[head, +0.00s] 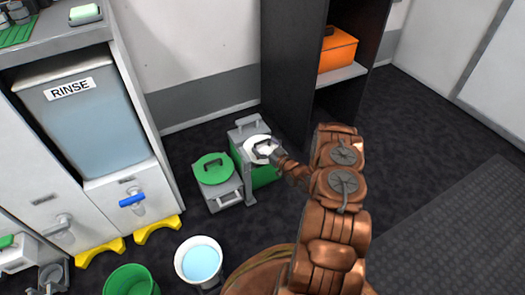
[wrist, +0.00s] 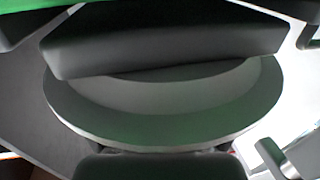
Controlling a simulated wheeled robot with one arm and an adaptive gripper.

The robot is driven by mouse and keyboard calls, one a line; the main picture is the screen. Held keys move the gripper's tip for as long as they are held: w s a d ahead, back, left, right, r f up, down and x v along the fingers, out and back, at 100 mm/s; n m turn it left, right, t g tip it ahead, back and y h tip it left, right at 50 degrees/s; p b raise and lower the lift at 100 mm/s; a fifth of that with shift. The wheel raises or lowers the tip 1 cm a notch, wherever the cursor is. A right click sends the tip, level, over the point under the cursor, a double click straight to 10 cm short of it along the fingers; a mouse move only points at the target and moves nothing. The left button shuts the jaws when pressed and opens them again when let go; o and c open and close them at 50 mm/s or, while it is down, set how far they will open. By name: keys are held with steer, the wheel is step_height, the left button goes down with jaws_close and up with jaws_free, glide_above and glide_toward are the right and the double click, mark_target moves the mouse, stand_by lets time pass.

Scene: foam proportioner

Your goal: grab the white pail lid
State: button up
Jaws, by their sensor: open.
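The white pail lid (head: 257,149) is a round white disc on the stand by the green box in the head view. In the wrist view the lid (wrist: 150,130) is a wide shaded disc with a raised rim, filling the middle. My gripper (head: 268,150) is at the lid's right side in the head view and covers part of it. In the wrist view its two dark fingers stand apart above and below, with part of the lid showing between them. My gripper is open. The fingers hide much of the lid, and I cannot tell whether they touch it.
A green lid (head: 213,168) with a handle lies on a grey stand to the left. The green box (head: 266,176) is under my gripper. A dark cabinet (head: 290,70) rises close behind. A white pail of water (head: 199,261) and a green pail (head: 131,281) stand in front.

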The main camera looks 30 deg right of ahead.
steer(key=c, duration=1)
